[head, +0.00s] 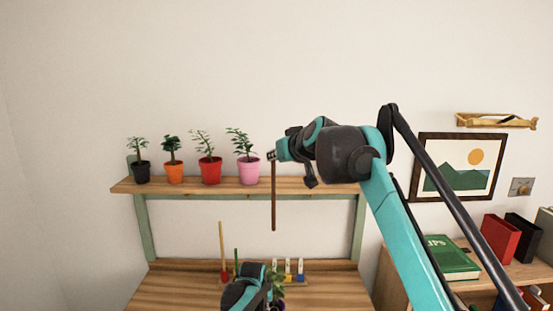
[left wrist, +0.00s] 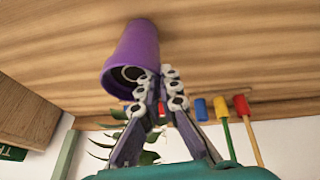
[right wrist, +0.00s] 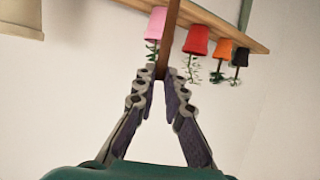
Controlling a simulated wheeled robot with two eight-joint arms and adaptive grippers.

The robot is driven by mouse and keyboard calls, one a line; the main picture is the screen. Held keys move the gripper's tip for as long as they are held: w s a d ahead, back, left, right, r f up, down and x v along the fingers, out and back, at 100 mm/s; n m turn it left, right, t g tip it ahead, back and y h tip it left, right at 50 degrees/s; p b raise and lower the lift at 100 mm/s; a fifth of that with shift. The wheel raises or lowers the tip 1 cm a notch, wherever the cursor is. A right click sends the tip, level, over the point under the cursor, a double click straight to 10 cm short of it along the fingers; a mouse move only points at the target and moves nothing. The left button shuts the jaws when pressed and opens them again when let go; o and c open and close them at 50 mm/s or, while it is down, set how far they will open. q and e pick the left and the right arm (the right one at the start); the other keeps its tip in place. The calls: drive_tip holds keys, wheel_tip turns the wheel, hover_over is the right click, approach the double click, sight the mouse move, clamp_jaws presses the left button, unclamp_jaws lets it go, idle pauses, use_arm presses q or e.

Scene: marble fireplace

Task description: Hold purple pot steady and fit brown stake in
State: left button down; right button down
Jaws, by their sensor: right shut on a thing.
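The purple pot (left wrist: 140,42) with its green plant (head: 279,281) is at the wooden bench; my arm hides most of the pot in the head view. My left gripper (left wrist: 158,78) is at the pot's rim, one finger overlapping the pot's mouth and the other beside its outer wall. A narrow gap shows between the fingertips; whether they press on the wall is unclear. My right gripper (head: 271,156) is shut on the brown stake (head: 274,200), which hangs nearly upright in front of the shelf. The stake also shows between the fingertips in the right wrist view (right wrist: 168,40).
Black (head: 141,171), orange (head: 174,172), red (head: 210,170) and pink (head: 248,171) potted plants line the shelf (head: 310,188). A rack holds coloured tools (head: 288,270) at the bench's back. A green book (head: 449,256) lies on a cabinet at right.

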drive_tip(key=shift+r, duration=0.9)
use_arm(q)
drive_tip(key=c, duration=1.6)
unclamp_jaws()
drive_tip(key=shift+c, duration=0.2)
